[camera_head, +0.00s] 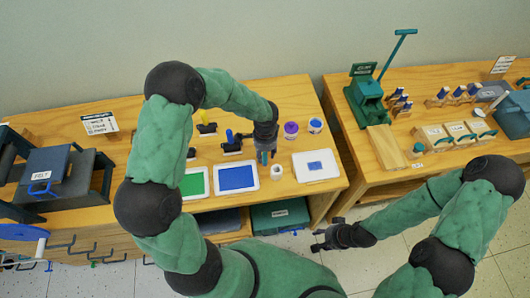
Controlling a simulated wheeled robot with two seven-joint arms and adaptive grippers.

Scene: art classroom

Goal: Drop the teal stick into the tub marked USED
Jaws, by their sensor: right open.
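My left gripper (265,148) points down over the left table, shut on the teal stick (264,158), whose lower end shows below the fingertips. A small white tub (277,173) stands just right of and below the stick in the picture. Two more small tubs, one with a purple top (291,130) and one with a blue top (315,126), stand farther right. No marking reading USED is legible on any of them. My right gripper (326,239) is open and empty, low in front of the gap between the tables.
A green tray (192,183), a blue tray (237,179) and a white board with a blue patch (316,165) lie near the front edge. Rollers or stamps with black bases (232,143) stand behind. The right table holds a teal press (368,97) and wooden boxes (433,137).

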